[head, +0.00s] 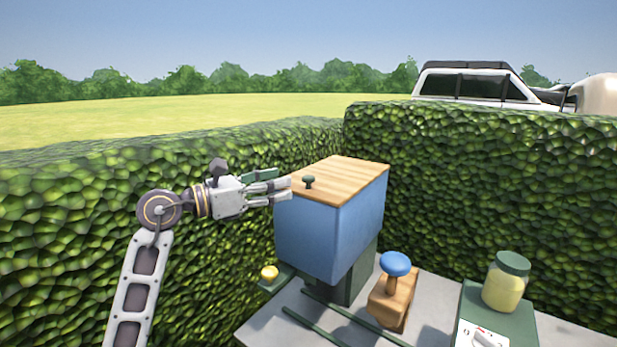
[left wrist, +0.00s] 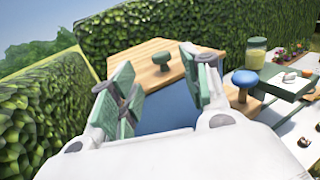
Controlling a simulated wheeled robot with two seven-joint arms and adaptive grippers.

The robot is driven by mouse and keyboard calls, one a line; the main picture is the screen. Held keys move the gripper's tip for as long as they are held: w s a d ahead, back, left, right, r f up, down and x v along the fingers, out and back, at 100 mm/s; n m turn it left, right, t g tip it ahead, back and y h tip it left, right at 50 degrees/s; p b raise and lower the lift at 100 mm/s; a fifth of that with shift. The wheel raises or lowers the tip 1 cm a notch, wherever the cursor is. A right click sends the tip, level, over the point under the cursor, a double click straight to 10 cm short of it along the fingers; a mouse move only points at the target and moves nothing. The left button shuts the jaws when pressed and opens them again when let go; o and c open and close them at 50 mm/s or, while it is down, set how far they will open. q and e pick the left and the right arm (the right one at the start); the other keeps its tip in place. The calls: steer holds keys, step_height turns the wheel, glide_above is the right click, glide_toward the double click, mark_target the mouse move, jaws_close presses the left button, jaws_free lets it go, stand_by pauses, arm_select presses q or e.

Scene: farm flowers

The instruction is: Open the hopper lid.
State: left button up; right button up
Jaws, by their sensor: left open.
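The hopper (head: 315,235) is a blue box with a flat wooden lid (head: 345,178) lying on top, which looks closed. A small dark green knob (head: 309,182) stands on the lid near its left edge. My left gripper (head: 282,187) is open at the left edge of the lid, a little short of the knob, with nothing between its fingers. In the left wrist view the knob (left wrist: 189,64) shows beyond the open fingers, apart from them, with the lid (left wrist: 150,72) behind. My right gripper is not in view.
A wooden block with a blue mushroom-shaped knob (head: 397,263) stands right of the hopper. A green-lidded jar (head: 505,282) sits on a green box farther right. A yellow ball-shaped knob (head: 269,273) is below the hopper's left side. Hedges (head: 480,180) close in behind and left.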

mark_target(308, 176)
arm_select(q)
steer(key=shift+p+x, duration=0.5)
steer(key=shift+x, duration=3.6)
steer(key=shift+w+d, duration=0.1)
steer(key=shift+d, duration=0.25)
steer(key=c, duration=0.9)
jaws_close()
steer(key=shift+r, duration=0.15)
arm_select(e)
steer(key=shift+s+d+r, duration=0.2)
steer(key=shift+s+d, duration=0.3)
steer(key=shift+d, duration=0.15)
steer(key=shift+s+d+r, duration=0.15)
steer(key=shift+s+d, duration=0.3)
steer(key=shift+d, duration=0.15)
